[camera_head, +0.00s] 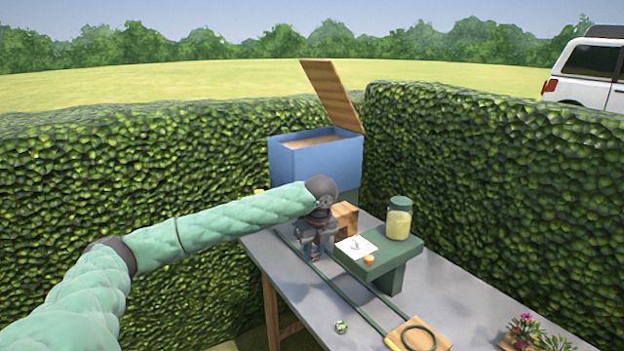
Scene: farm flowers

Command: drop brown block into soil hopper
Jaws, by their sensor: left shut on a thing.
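My left gripper (315,252) points down over the far left part of the grey table. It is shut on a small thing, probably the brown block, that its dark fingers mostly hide. The soil hopper (325,167) is a blue box behind the gripper at the table's far end. Its wooden lid (333,93) stands tilted open and brown soil (312,141) shows inside. The gripper is in front of the hopper and below its rim. My right gripper is not in view.
A wooden box (346,219) stands just right of the gripper. A green bench (385,262) carries a glass jar (398,221), a white card (354,249) and an orange piece (369,259). Nearer are green rails, a wooden board with a ring (418,338) and flowers (523,328). Hedges enclose the table (470,300).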

